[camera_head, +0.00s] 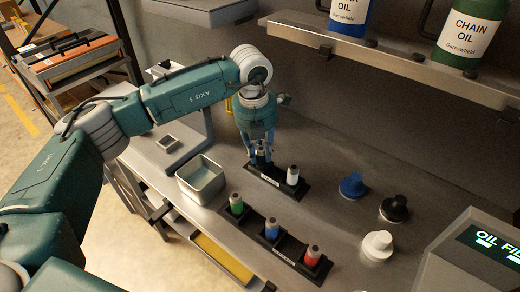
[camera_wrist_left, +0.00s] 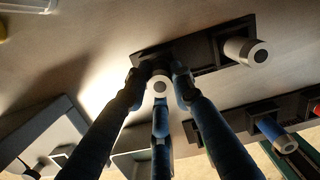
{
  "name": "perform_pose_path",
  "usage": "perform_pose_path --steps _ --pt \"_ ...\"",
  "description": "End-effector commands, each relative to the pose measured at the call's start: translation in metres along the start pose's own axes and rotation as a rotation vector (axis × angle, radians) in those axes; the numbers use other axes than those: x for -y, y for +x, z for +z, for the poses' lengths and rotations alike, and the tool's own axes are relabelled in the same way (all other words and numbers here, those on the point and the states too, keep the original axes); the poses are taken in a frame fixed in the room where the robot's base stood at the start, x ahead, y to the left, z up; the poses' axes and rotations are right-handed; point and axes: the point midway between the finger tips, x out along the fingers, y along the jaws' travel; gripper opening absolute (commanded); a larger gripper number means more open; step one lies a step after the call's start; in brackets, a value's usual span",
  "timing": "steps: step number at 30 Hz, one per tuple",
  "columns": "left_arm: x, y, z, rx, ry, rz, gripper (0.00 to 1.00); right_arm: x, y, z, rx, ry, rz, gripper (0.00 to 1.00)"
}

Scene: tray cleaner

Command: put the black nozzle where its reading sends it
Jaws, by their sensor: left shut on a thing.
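My left gripper (camera_head: 260,152) is at the back rack (camera_head: 265,177), fingers pointing down and shut on a small upright nozzle. The nozzle has a grey tip and a dark body, mostly hidden by the fingers; it appears to be the black nozzle (camera_wrist_left: 160,84). It is at the rack's left end; I cannot tell whether it is seated or slightly lifted. A white nozzle (camera_head: 292,175) stands at the right end of that rack. My right gripper is not in view.
A front rack (camera_head: 284,259) holds green, blue and red nozzles. A metal bin (camera_head: 202,178) stands left of the racks. A shelf (camera_head: 390,65) with oil bottles runs above.

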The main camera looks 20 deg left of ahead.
Motion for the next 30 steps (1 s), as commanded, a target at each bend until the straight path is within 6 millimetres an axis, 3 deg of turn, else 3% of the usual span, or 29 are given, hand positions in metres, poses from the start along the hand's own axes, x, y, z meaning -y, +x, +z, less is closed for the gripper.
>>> perform_pose_path --steps 8,9,12,23,30 --pt "0.0 0.003 0.0 0.001 -0.001 0.0 0.0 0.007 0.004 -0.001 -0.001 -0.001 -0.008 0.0" --pt "0.0 0.003 0.0 0.001 -0.001 0.0 0.27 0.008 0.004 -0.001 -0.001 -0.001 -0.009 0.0" --pt "0.0 0.002 0.0 0.001 -0.001 0.0 0.42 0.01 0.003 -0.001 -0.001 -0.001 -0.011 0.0" --pt "0.0 -0.004 0.001 0.002 -0.001 0.0 0.42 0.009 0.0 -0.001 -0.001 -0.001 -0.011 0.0" --pt "0.0 -0.045 0.002 0.006 -0.001 0.0 0.42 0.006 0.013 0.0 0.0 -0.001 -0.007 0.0"
